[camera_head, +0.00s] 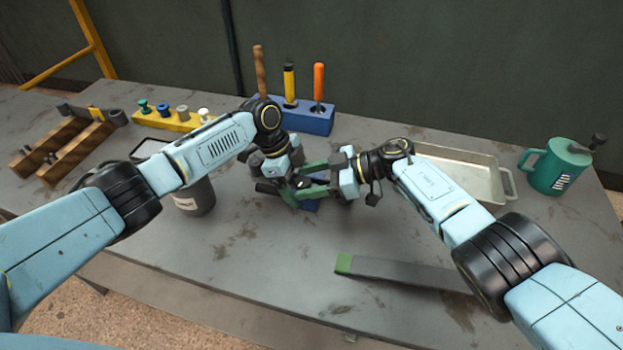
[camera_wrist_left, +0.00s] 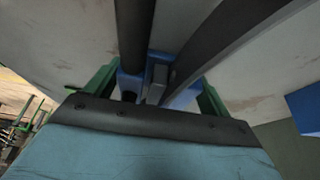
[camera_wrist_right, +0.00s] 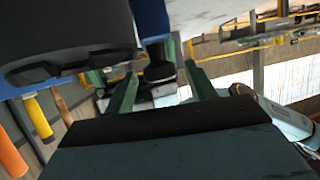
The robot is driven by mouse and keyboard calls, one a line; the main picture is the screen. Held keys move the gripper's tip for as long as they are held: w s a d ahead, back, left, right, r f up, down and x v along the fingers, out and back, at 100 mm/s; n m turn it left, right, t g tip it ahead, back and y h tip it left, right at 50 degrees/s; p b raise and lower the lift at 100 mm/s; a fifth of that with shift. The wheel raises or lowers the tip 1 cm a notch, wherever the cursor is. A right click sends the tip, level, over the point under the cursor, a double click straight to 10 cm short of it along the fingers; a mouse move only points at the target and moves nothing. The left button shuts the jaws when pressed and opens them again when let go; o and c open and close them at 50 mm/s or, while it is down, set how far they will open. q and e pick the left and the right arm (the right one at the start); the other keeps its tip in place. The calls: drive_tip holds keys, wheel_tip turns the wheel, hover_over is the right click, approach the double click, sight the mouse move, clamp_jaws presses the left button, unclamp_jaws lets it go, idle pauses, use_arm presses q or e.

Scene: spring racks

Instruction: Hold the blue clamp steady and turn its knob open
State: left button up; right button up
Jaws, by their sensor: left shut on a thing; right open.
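The blue clamp (camera_head: 310,205) is mostly hidden by my grippers at the middle of the bench in the head view. It also shows in the left wrist view (camera_wrist_left: 181,98), between the green fingers, with dark bars extending from it. My left gripper (camera_wrist_left: 155,88) is shut on the clamp. My right gripper (camera_wrist_right: 160,75) is open, its green fingers on either side of the clamp's dark knob (camera_wrist_right: 158,64) in the right wrist view. A gap shows between the knob and the right finger; contact on the left side is unclear.
A dark grey cup (camera_head: 194,198) stands below my left forearm. A green-ended bar (camera_head: 400,270) lies in front. A metal tray (camera_head: 470,158) and green mug (camera_head: 556,168) are right. Behind stand a blue tool block (camera_head: 312,122) and yellow peg rack (camera_head: 168,122).

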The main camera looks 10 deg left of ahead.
drive_tip(key=v, duration=1.2)
drive_tip(key=shift+c, duration=0.2)
